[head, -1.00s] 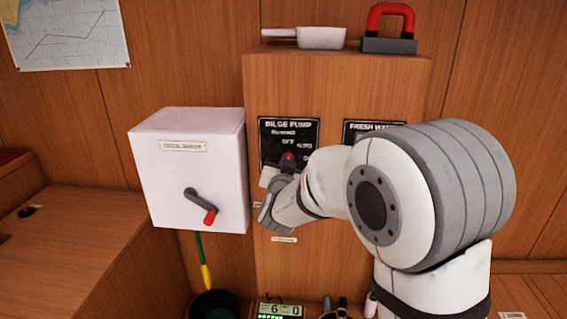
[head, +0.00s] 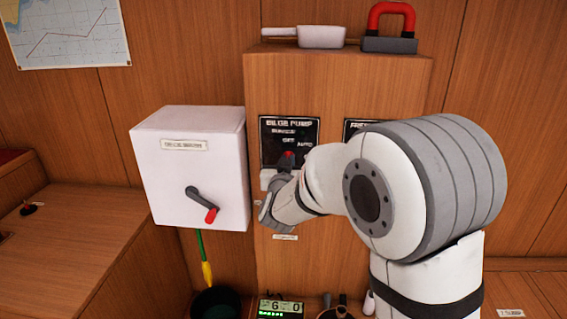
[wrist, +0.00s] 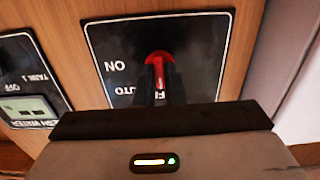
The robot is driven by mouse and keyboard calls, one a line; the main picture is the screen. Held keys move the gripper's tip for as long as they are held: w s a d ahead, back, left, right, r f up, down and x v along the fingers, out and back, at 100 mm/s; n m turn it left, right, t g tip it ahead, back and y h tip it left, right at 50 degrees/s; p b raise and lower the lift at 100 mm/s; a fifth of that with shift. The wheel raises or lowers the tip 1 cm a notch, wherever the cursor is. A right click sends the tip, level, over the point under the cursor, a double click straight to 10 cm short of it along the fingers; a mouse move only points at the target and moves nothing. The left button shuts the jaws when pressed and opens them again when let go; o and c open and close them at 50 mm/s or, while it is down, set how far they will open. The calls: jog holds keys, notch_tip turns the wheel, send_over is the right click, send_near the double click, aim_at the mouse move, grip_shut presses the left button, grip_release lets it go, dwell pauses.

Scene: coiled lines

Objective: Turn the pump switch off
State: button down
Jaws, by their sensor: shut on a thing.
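The bilge pump panel (head: 303,134) is a black plate on the front of the wooden cabinet, with OFF and AUTO among its labels. Its red switch knob (head: 288,156) shows just above my gripper (head: 278,180), which is shut on it. In the wrist view the panel (wrist: 118,60) appears upside down. The red knob (wrist: 158,62) carries a pale pointer line directed down the picture, towards the partly hidden OFF lettering. My gripper (wrist: 163,97) covers the lower part of the knob there, so the grip itself is largely hidden.
A white box (head: 170,175) with a red-tipped lever (head: 205,205) stands out close to the left. The fresh water panel (head: 355,130) is right of the pump panel, partly behind my arm. A pale scoop (head: 322,37) and a red-handled block (head: 389,43) sit on the cabinet top.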

jog(key=c, duration=1.5)
grip_release()
jog(key=shift+r, duration=0.25)
jog(key=s, duration=0.8)
jog(key=shift+a, duration=0.2)
jog(key=s+d+g+p, duration=0.2)
jog(key=s+d+g, duration=0.3)
jog(key=s, duration=0.4)
jog(key=s+d+g+p, duration=0.3)
jog(key=s+d+g, duration=0.2)
jog(key=s+d, duration=0.2)
jog(key=s+d+f+g+p, duration=0.1)
jog(key=s+d+g, duration=0.4)
jog(key=s, duration=0.6)
jog(key=shift+d+f+y+p, duration=0.1)
jog(key=shift+d+y+p, duration=0.2)
jog(key=shift+d+p, duration=0.5)
